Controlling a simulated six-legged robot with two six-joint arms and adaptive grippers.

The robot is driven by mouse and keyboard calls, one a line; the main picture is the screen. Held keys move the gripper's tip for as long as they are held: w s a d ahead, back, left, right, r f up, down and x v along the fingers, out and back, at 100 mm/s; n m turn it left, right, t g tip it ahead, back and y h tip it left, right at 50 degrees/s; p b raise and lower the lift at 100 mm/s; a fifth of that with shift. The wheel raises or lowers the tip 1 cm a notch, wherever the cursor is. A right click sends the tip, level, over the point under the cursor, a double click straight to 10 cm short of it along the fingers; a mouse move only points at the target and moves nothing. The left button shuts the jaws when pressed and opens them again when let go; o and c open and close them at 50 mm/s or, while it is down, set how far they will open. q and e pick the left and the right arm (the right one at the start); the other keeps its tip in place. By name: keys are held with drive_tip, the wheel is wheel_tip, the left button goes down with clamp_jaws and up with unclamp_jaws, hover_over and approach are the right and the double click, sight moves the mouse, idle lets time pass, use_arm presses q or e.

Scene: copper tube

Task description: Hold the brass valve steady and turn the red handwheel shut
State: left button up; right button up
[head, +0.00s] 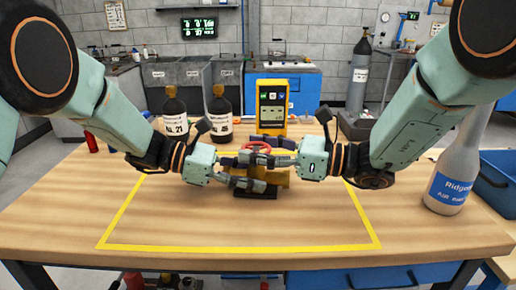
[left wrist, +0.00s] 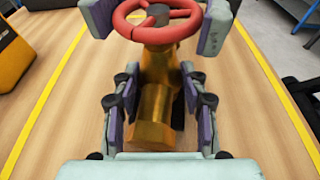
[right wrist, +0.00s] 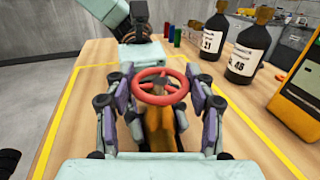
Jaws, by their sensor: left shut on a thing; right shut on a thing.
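The brass valve (head: 277,178) sits on a dark base on the table, with its red handwheel (head: 258,146) on top. My left gripper (head: 252,183) is the lower one, shut on the valve body; in the left wrist view its fingers flank the brass body (left wrist: 152,115). My right gripper (head: 258,158) is above it, shut on the handwheel; in the right wrist view its fingers lie on both sides of the red rim (right wrist: 162,99). Fingers hide part of the valve in the head view. The wheel's exact finger contact is hard to see.
Two dark bottles (head: 175,113) and a yellow meter (head: 271,106) stand behind the valve. A grey air bottle (head: 450,165) stands at the table's right, near a blue bin (head: 494,185). Yellow tape (head: 240,247) outlines the work area, whose front is clear.

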drive_tip(key=m+t+h, duration=0.1)
drive_tip(key=t, duration=0.1)
drive_tip(key=m+t, duration=0.1)
drive_tip(key=t, duration=0.1)
drive_tip(key=shift+s+a+m+h, duration=0.1)
drive_tip(key=shift+a+m+h, duration=0.05)
drive_tip(key=shift+m+h, duration=0.25)
drive_tip(key=shift+m+t, duration=0.3)
drive_tip(key=shift+t, duration=0.1)
drive_tip(key=shift+h, duration=0.3)
drive_tip(key=o, duration=1.2)
drive_tip(key=shift+d, duration=0.25)
drive_tip(key=shift+v, duration=5.9)
drive_tip(key=shift+a, duration=0.1)
